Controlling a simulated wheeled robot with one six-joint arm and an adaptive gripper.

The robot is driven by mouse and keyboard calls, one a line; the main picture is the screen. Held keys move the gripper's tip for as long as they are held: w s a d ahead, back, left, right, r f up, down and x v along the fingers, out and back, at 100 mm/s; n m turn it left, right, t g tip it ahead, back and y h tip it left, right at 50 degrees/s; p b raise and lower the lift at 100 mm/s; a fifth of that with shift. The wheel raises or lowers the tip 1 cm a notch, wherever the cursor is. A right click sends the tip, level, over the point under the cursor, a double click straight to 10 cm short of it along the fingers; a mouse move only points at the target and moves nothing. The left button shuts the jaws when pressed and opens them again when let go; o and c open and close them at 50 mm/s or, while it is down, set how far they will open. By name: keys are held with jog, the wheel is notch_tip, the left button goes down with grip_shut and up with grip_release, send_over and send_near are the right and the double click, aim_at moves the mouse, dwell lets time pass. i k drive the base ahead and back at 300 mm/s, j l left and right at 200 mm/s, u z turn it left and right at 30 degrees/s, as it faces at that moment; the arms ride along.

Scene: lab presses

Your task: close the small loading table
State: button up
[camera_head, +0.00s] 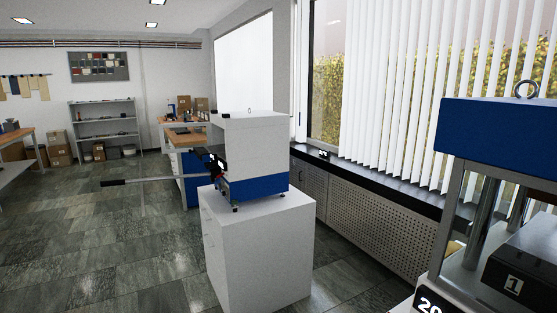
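A small white-and-blue press (255,150) stands on a white cabinet (262,245) in the middle of the view. A thin rod (165,179) with a black grip (113,183) sticks out far to the left from the press's front. Dark parts (213,163) sit at the front opening; the small loading table is not clearly told apart from them, and how far out it stands cannot be seen. My gripper is not in view.
A larger blue-topped press (500,130) marked 20 stands close at the right edge. A perforated radiator cover (370,205) runs under the window behind. Open tiled floor (90,250) lies left of the cabinet. Shelves and workbenches stand farther back.

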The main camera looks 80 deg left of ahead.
aim_at(200, 152)
jog(key=u, duration=2.75)
jog(key=i+j+z, duration=0.1)
jog(key=i, duration=0.4)
jog(key=j, duration=0.1)
